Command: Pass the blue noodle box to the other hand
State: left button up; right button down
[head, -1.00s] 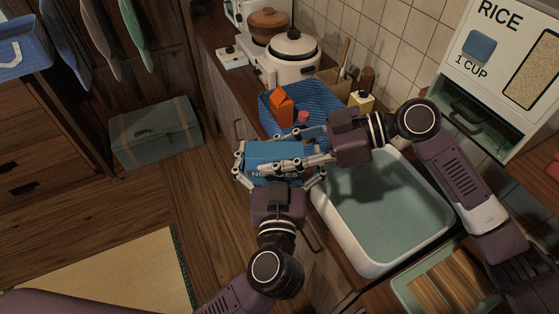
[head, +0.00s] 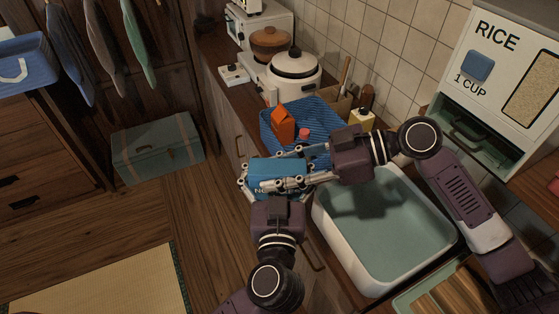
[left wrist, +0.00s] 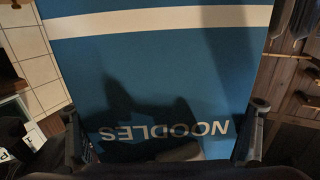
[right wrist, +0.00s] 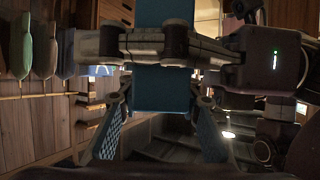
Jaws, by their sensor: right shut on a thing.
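The blue noodle box (head: 276,170) is between my two grippers, in front of the counter beside the sink. In the left wrist view its blue face with a white stripe and the word NOODLES (left wrist: 160,75) fills the picture. My right gripper (head: 300,172) reaches in from the right and is shut on the box; its fingers also show in the right wrist view (right wrist: 160,120). My left gripper (head: 277,186) comes from below, with one finger along each side of the box (left wrist: 165,135). Whether these fingers press on it is unclear.
A white sink basin (head: 325,222) is below my right arm. A blue basket (head: 270,128) with an orange carton (head: 283,124) stands just behind the box. A rice cooker (head: 292,78) and rice dispenser (head: 500,70) are farther back. Open floor lies to the left.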

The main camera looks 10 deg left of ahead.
jog(key=shift+s+a+r, duration=0.1)
jog(key=shift+s+a, duration=0.25)
jog(key=shift+s, duration=0.1)
jog(key=c, duration=1.8)
grip_release()
jog(key=o, duration=0.5)
jog(key=shift+w+d, duration=0.1)
jog(key=shift+w+d, duration=0.1)
jog(key=shift+w, duration=0.05)
